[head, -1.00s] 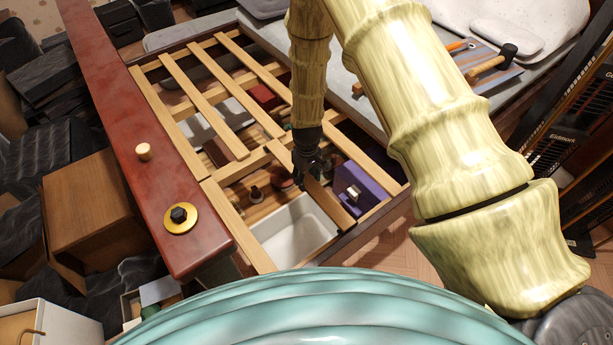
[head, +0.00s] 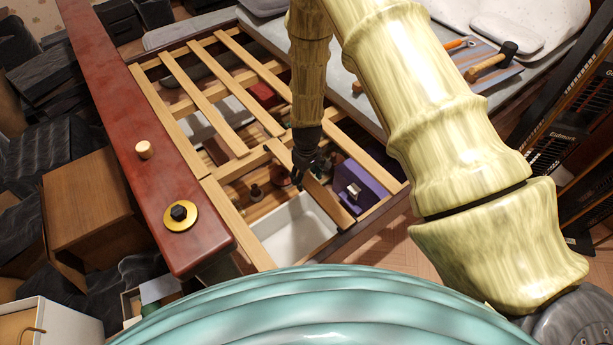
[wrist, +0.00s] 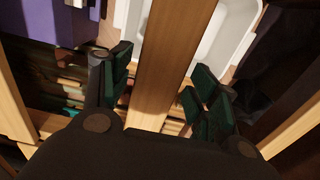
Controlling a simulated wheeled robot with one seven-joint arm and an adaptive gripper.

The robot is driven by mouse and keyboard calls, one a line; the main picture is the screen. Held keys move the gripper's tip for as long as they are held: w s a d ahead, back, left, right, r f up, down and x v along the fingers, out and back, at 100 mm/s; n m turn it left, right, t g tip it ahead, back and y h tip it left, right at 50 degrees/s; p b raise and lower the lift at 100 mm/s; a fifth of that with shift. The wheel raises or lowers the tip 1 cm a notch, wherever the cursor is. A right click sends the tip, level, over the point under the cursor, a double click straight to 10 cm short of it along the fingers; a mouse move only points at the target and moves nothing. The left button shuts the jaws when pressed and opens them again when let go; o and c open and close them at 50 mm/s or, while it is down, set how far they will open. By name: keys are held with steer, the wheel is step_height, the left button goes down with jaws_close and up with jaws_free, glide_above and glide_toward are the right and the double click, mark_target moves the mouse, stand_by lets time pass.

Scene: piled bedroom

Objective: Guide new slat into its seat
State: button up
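The light wood slat (head: 328,203) lies slantwise in the near half of the bed frame. It runs from near the middle crosspiece (head: 235,169) toward the near side rail, and its far part is partly hidden by my gripper. My gripper (head: 307,172) points down over it. In the wrist view the slat (wrist: 170,50) passes between the dark green finger pads of my gripper (wrist: 163,88). The fingers are spread, with a narrow gap showing on each side of the slat. Whether its ends lie fully in their seats cannot be told.
Several fixed slats (head: 205,103) span the far half. Below the slat are a white bin (head: 290,235) and a purple box (head: 365,178). A red-brown rail (head: 130,110) bounds the left. A mallet (head: 492,62) lies on the mattress at the back right.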

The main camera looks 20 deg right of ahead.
steer(key=shift+r+p, duration=1.5)
steer(key=shift+r, duration=0.25)
stand_by(0.4)
steer(key=o, duration=0.6)
steer(key=shift+c, duration=0.2)
steer(key=c, duration=0.6)
steer(key=shift+o, duration=0.2)
steer(key=shift+r, duration=0.15)
step_height(320, 180, up, 9)
steer(key=p, duration=0.6)
